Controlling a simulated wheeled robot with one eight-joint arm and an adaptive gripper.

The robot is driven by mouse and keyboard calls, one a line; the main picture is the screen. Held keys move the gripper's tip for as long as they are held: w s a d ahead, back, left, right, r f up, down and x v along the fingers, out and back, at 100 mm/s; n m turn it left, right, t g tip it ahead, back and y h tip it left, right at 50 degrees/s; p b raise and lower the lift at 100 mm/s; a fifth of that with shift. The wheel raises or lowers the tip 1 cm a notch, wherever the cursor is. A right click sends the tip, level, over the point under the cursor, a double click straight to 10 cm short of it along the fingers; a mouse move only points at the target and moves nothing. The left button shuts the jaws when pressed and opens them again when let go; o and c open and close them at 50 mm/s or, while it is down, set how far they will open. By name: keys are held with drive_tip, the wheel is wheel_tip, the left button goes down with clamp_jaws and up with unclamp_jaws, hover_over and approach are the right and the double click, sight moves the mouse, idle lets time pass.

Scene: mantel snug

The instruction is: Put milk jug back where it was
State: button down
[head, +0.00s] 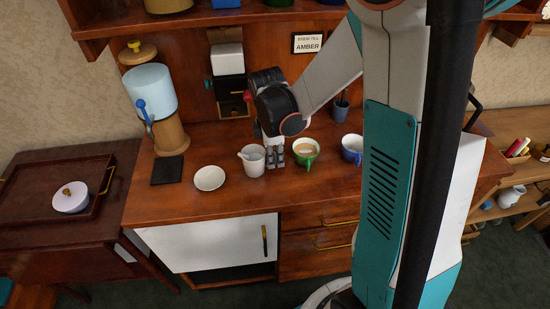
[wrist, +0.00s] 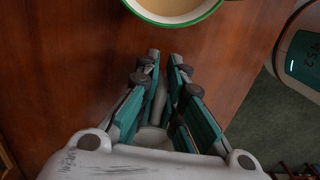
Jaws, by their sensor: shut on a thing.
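The milk jug (head: 252,160) is a pale grey-white jug at the middle of the wooden counter (head: 225,207). My gripper (head: 274,162) is at its right side, pointing down and shut on it. In the wrist view, a pale narrow part of the jug (wrist: 159,102) lies between the fingers of my gripper (wrist: 165,58). The jug looks upright. I cannot tell whether its base touches the counter. The fingers hide part of its right side.
A green cup (head: 306,147) of pale brown drink stands close right of my gripper, with a blue cup (head: 352,146) beyond. A white saucer (head: 209,178), black mat (head: 167,171) and dispenser (head: 151,92) are left. The white cabinet door (head: 215,243) is below. The front counter is clear.

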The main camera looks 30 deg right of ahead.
drive_tip(key=shift+f, duration=0.1)
drive_tip(key=c, duration=2.1)
unclamp_jaws()
drive_tip(key=o, duration=0.4)
